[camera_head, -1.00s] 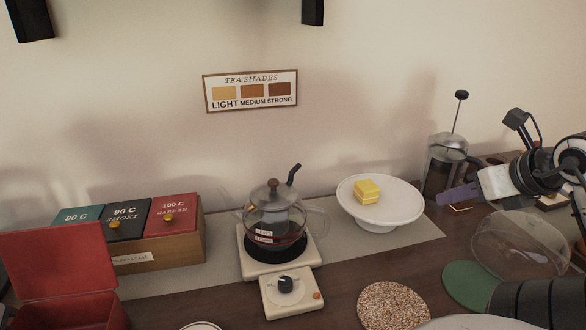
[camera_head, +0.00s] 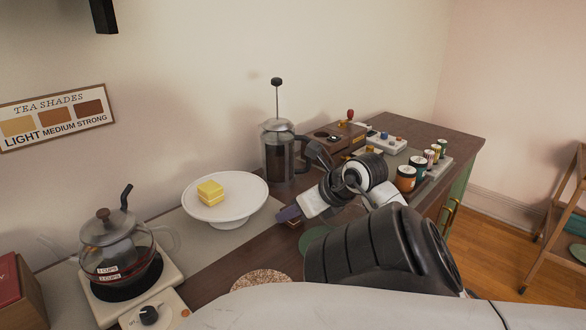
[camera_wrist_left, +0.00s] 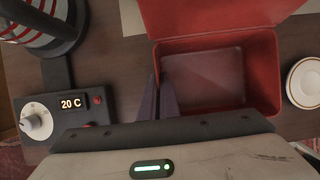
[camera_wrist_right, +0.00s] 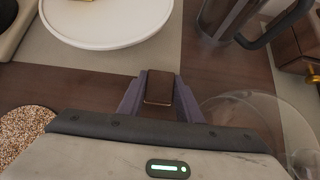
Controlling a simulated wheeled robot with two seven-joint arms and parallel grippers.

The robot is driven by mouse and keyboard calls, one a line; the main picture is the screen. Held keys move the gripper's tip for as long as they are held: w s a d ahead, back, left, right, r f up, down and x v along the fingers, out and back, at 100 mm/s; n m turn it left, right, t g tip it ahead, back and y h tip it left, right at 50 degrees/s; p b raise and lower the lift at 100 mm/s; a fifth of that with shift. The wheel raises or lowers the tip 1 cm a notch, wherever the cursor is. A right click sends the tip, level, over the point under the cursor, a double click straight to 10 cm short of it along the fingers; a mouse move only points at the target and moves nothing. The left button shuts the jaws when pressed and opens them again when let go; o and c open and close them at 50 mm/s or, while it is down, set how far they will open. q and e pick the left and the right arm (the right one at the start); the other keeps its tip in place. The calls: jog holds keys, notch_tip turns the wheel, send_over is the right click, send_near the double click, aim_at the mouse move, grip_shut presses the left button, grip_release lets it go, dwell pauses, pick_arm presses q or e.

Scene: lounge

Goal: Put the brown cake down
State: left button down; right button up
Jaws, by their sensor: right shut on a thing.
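My right gripper (camera_wrist_right: 158,92) is shut on the brown cake (camera_wrist_right: 159,86), a small dark block between its fingertips. In the head view this gripper (camera_head: 289,214) is low over the counter, just right of the white cake stand; the cake is mostly hidden there. I cannot tell whether the cake touches the counter. The cake stand (camera_head: 236,214) holds a yellow cake (camera_head: 210,192); the stand also shows in the right wrist view (camera_wrist_right: 105,35). My left gripper (camera_wrist_left: 163,82) is shut and empty by an open red box (camera_wrist_left: 262,95); the head view does not show it.
A French press (camera_head: 279,158) stands behind my right gripper. A clear dome (camera_wrist_right: 255,120) lies right of it in the right wrist view. A speckled coaster (camera_head: 258,279) is in front, and a glass teapot (camera_head: 115,245) is at left. Bare counter (camera_wrist_right: 80,80) lies before the stand.

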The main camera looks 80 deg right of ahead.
jog(key=o, duration=0.7)
jog(key=shift+o, duration=0.2)
jog(key=shift+r, duration=0.1)
jog(key=v, duration=1.1)
jog(key=shift+o, duration=0.2)
jog(key=shift+s+a+r, duration=0.15)
jog(key=shift+s+r, duration=0.1)
jog(key=shift+g+y, duration=0.4)
jog(key=shift+g, duration=0.1)
jog(key=x, duration=1.1)
jog(key=shift+w+r, duration=0.15)
jog(key=shift+w, duration=0.05)
